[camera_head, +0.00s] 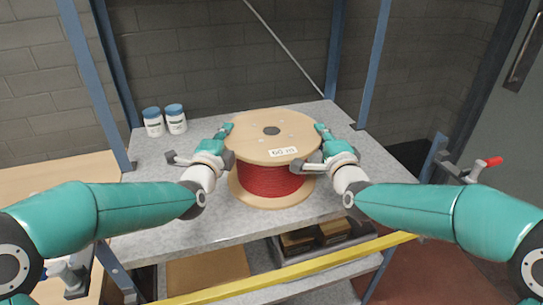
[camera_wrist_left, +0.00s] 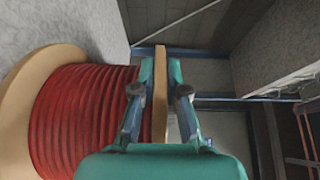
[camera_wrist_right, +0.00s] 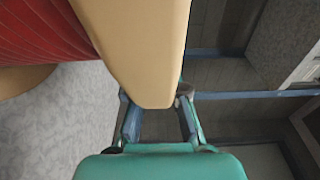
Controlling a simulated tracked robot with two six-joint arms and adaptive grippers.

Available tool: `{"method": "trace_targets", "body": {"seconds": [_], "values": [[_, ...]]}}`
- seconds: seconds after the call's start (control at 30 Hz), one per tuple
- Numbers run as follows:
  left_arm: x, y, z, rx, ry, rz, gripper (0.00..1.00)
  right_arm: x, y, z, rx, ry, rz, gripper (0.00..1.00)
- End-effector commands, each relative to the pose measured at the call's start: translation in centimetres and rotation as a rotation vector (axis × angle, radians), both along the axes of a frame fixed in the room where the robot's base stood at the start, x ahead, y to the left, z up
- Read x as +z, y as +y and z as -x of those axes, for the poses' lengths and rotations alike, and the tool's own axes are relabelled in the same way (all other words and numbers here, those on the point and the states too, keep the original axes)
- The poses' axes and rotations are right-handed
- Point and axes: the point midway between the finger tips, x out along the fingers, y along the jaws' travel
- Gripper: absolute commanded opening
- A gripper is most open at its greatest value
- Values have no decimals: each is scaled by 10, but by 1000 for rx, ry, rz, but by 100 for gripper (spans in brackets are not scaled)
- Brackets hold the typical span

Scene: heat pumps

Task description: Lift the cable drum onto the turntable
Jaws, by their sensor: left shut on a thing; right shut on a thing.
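The cable drum (camera_head: 272,180) has pale wooden flanges, red cable wound between them and a white label on its top flange (camera_head: 255,138). It stands upright at the grey speckled shelf; I cannot tell whether its lower flange touches the surface. My left gripper (camera_head: 228,131) is shut on the left rim of the top flange; the left wrist view shows the flange edge (camera_wrist_left: 160,110) between its fingers (camera_wrist_left: 160,98). My right gripper (camera_head: 319,130) is shut on the right rim, and the right wrist view shows that flange (camera_wrist_right: 145,50) between its fingers (camera_wrist_right: 157,108). I cannot make out a turntable.
Two white jars with blue lids (camera_head: 165,121) stand at the shelf's back left. Blue uprights (camera_head: 95,85) flank the shelf (camera_head: 150,222). A yellow bar (camera_head: 290,271) crosses the front, with boxes (camera_head: 315,236) below. A wooden bench (camera_head: 60,175) is left; a red-handled fitting (camera_head: 484,163) is right.

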Motion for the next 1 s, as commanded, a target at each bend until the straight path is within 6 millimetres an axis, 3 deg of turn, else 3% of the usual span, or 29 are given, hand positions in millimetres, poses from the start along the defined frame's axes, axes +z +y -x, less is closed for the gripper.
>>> {"method": "trace_targets", "body": {"seconds": [0.57, 1.0], "values": [[3, 0, 0, 0, 1, 1, 0, 3, -1, 0, -2, 2, -1, 0], [40, -1, 0, 0, -4, 1, 0, 40, -2, 0, -3, -4, -1, 0]]}}
